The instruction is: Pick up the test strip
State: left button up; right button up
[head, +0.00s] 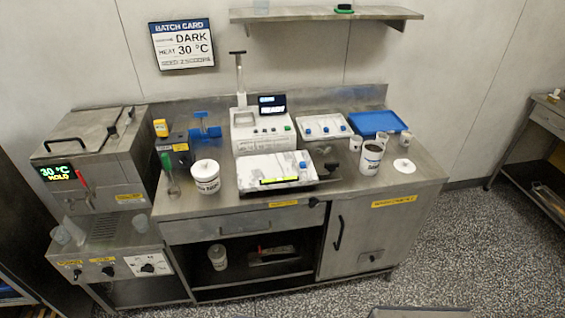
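No item can be told for certain as the test strip at this size. A thin yellow-green strip (281,180) shows at the front of a white tray-like unit (262,165) in the middle of the steel counter (225,206). I cannot tell whether it is the test strip or a label. Neither of my grippers is in the head view.
A heated tank (95,150) reading 30 °C stands left. A lidded white tub (205,177), green-handled tool (169,170), open white tub (371,158), round white lid (404,166) and blue tray (376,123) occupy the counter.

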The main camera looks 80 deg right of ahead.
aim_at(301, 164)
jog(key=z, duration=3.1)
